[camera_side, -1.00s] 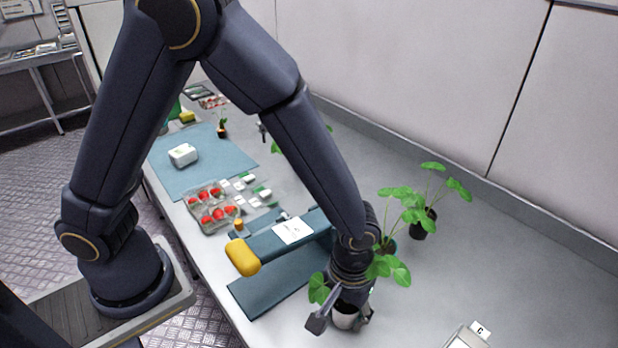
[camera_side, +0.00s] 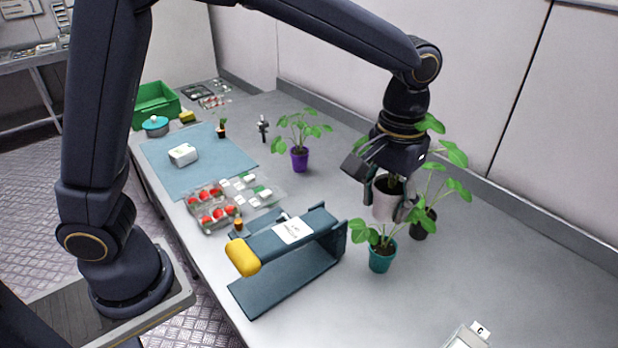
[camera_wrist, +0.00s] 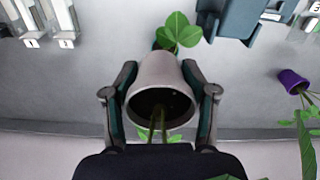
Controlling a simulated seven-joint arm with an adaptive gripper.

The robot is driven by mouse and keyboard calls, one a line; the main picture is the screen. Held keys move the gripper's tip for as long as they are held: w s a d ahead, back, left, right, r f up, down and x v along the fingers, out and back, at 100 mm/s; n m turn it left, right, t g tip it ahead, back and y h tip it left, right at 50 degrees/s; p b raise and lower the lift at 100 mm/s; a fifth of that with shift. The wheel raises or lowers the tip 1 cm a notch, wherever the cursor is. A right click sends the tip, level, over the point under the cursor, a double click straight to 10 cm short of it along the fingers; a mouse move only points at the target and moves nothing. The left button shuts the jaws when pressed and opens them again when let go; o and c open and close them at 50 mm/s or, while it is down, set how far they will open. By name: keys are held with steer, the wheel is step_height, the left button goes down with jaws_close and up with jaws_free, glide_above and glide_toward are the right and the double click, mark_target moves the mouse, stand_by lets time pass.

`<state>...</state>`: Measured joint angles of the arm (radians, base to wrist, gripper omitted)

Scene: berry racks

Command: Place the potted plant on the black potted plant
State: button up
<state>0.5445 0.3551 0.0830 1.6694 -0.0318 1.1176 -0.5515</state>
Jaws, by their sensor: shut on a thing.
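A potted plant in a whitish pot (camera_side: 384,207) is held by my gripper (camera_side: 388,204), raised above the table. In the wrist view the pot (camera_wrist: 160,74) sits between both fingers, its dark opening and stems facing the camera. In the wrist view I cannot clearly make out the black pot.
A teal potted plant (camera_side: 382,257) stands below and in front of the held pot. A purple potted plant (camera_side: 299,161) stands further left. A blue stand with a yellow end (camera_side: 243,257) and strawberry packs (camera_side: 213,206) lie left. The right table area is mostly clear.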

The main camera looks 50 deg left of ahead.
steer(key=w+a+n, duration=0.1)
steer(key=w+a, duration=0.4)
steer(key=w, duration=0.1)
glide_above(424, 215)
steer(key=s, duration=0.1)
steer(key=f, duration=0.7)
steer(key=shift+s+a+f, duration=0.1)
steer(key=shift+a+f, duration=0.1)
steer(key=shift+w+d+f, duration=0.1)
steer(key=shift+w+f, duration=0.25)
steer(key=shift+f, duration=0.1)
steer(key=shift+w+f, duration=0.2)
steer(key=shift+f, duration=1.5)
steer(key=shift+f, duration=0.1)
steer(key=o, duration=1.3)
steer(key=shift+c, duration=0.2)
